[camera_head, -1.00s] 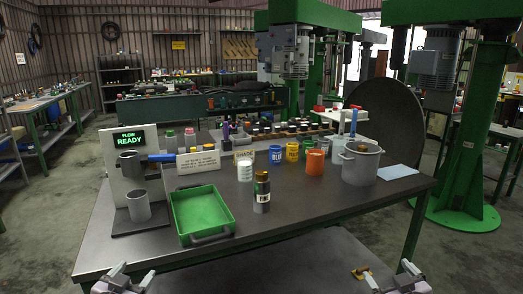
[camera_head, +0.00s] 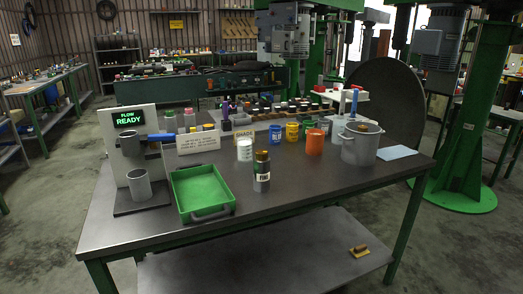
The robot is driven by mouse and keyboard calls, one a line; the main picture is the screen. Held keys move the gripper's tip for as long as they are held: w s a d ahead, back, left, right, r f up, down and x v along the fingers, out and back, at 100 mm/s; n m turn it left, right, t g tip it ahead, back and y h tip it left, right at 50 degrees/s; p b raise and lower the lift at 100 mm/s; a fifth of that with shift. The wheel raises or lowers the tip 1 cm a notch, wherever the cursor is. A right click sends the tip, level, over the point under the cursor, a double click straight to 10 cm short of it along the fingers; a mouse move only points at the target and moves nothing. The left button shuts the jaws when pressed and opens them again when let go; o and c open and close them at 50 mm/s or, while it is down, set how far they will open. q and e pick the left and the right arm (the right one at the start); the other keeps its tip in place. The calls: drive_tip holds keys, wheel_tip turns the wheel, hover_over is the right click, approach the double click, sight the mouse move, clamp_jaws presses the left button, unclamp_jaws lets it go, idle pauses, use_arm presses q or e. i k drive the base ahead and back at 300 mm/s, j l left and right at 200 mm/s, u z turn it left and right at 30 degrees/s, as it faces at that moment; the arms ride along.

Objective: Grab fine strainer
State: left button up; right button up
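A small grey cylinder (camera_head: 262,180) with a dark, brownish top stands upright near the front middle of the dark table (camera_head: 330,190). Its white label seems to read "FINE", so it may be the fine strainer; the lettering is small. A green tray (camera_head: 203,192) lies to its left. No other thing in view is clearly marked as a strainer. Neither of my grippers shows in the head view.
A "FLOW READY" stand (camera_head: 130,150) with a grey cup (camera_head: 140,187) is at the left. Behind the cylinder are a white jar (camera_head: 245,150), an orange cup (camera_head: 314,143) and a grey pot (camera_head: 361,145).

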sight(262, 169)
drive_tip(key=i+l+u, duration=0.2)
drive_tip(key=i+l, duration=0.15)
drive_tip(key=l, duration=0.3)
drive_tip(key=i+l+u, duration=0.1)
drive_tip(key=l, duration=0.25)
drive_tip(key=i+l+u, duration=0.1)
drive_tip(key=l, duration=0.25)
drive_tip(key=i+l+u, duration=0.1)
drive_tip(key=l, duration=0.3)
drive_tip(key=i+l+u, duration=0.1)
drive_tip(key=i+l, duration=0.15)
drive_tip(key=l, duration=0.15)
drive_tip(key=i+l+u, duration=0.1)
drive_tip(key=l, duration=0.25)
